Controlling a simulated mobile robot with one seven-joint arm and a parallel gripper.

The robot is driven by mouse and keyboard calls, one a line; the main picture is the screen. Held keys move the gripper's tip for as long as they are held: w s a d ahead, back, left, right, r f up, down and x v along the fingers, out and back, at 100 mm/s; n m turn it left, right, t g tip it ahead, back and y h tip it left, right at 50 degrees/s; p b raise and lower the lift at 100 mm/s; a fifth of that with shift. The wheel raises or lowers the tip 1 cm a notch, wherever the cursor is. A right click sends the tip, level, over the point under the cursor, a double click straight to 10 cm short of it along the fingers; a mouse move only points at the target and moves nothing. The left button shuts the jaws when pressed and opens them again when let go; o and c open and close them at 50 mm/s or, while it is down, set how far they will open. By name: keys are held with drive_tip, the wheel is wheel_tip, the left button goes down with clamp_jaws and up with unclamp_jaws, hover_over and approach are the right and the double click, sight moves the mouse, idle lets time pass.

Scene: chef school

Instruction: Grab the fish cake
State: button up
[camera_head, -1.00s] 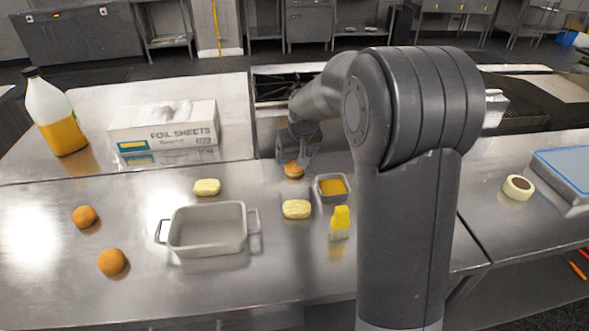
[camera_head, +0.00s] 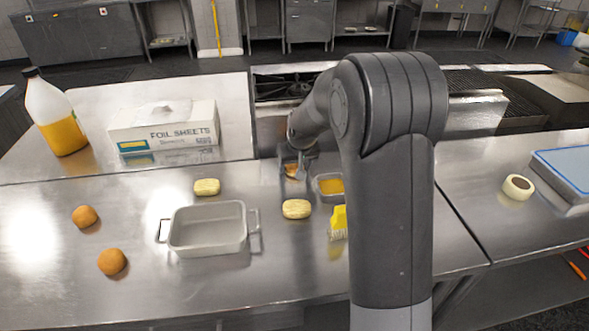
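A small orange-brown piece (camera_head: 292,171), which may be the fish cake, is on the steel counter behind the grey square dish. My gripper (camera_head: 296,168) is down at it, with finger parts beside and over it. The piece is partly hidden, and I cannot tell whether the fingers touch or grip it. Two pale yellowish patties lie apart from my gripper: one (camera_head: 207,187) behind the white baking dish and one (camera_head: 296,209) to its right. Two round orange-brown pieces lie at the left, one (camera_head: 85,216) farther back and one (camera_head: 112,262) nearer.
A white baking dish (camera_head: 207,246) stands mid-counter. A small dish (camera_head: 329,197) of yellow liquid and a yellow brush (camera_head: 339,222) are partly behind my arm. A foil box (camera_head: 165,134) and bottle (camera_head: 52,108) stand back left.

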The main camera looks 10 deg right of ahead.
drive_tip(key=c, duration=0.7)
drive_tip(key=shift+r, duration=0.1)
